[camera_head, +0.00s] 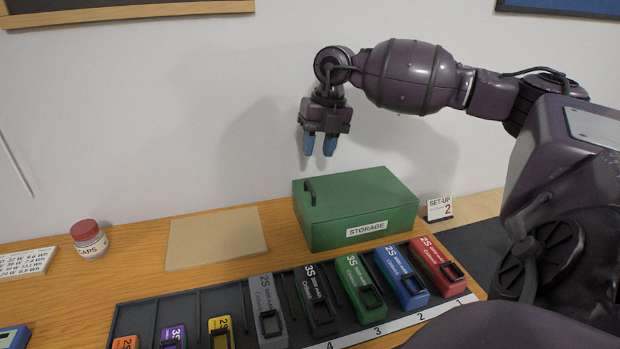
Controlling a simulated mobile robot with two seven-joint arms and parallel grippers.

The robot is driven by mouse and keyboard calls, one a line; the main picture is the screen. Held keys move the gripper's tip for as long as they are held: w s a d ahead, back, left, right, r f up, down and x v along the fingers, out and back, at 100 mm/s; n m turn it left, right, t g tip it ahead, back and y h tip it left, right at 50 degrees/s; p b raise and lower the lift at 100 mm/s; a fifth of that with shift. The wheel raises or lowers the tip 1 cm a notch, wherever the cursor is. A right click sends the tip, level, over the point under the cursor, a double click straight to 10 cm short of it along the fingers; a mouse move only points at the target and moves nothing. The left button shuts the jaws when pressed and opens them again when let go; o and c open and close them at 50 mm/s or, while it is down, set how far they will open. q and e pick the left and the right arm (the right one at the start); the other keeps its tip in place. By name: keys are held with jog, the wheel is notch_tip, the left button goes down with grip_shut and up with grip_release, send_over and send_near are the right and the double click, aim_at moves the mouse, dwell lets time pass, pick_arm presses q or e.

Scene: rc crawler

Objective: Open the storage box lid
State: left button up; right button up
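The green storage box (362,232) stands on the wooden table at the right, with a white STORAGE label on its front. Its green lid (362,195) is closed. A dark handle (310,191) stands up at the lid's left end. My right gripper (320,148) hangs above and behind the left part of the box, pointing down. Its two blue fingertips are a little apart with nothing between them, and they do not touch the box. My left gripper is not in view.
A black rack (200,302) in front of the box holds several coloured battery packs. A tan board (215,238) lies left of the box. A red-capped jar (89,239) stands further left. A SET-UP card (439,208) stands right of the box. The wall is close behind.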

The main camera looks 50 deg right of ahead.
jog(key=f, duration=0.2)
jog(key=a+f, duration=0.1)
jog(key=f, duration=0.4)
jog(key=shift+w+a+f, duration=0.15)
jog(key=shift+w+f, duration=0.2)
jog(key=shift+w, duration=0.05)
jog(key=shift+c, duration=0.3)
grip_shut()
